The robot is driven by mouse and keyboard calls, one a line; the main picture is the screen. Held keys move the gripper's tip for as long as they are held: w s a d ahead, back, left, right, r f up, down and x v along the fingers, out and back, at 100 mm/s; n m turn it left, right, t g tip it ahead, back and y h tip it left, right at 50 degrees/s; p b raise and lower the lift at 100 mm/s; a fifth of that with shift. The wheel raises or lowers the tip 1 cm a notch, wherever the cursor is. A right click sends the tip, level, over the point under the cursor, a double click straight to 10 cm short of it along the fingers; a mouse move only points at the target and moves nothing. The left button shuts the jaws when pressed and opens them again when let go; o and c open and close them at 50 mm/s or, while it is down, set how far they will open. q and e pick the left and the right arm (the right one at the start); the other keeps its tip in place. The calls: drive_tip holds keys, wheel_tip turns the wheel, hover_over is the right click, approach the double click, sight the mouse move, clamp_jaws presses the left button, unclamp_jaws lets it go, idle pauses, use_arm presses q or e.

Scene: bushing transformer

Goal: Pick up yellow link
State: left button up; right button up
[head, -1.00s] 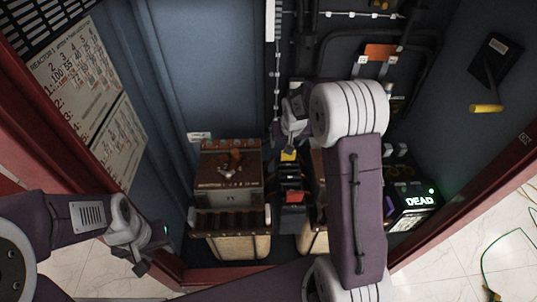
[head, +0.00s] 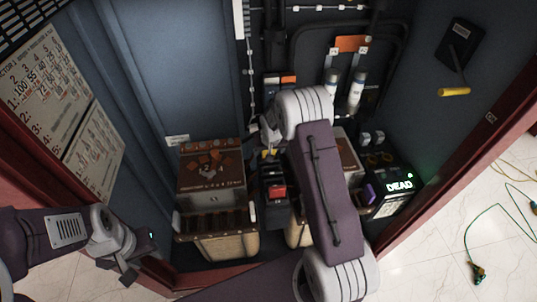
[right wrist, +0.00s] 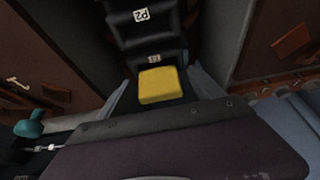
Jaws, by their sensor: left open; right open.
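The yellow link (right wrist: 161,86) is a small block-shaped piece at the near end of a black stepped part marked P2 in the right wrist view. In the head view only a bit of yellow (head: 268,153) shows below my right gripper (head: 263,143), the rest hidden by it. In the right wrist view the right gripper's open fingers (right wrist: 163,80) lie on either side of the yellow link; I cannot tell whether they touch it. My left gripper (head: 138,262) is open and empty at the lower left, near the cabinet's front edge, away from the link.
A brown-topped transformer (head: 210,175) stands left of the link, with another partly behind my right arm. A red block (head: 278,191) sits below the link. A box reading DEAD (head: 395,190) is at the right. A yellow-handled lever (head: 454,92) is on the right wall.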

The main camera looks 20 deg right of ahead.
clamp_jaws()
drive_tip(key=shift+r, duration=0.45)
wheel_tip(320, 180, up, 3)
drive_tip(key=shift+w, duration=0.1)
drive_tip(key=s+d+r, duration=0.5)
drive_tip(key=d+r, duration=0.2)
drive_tip(key=d, duration=0.3)
drive_tip(key=shift+s+d, duration=0.15)
drive_tip(key=shift+d, duration=0.2)
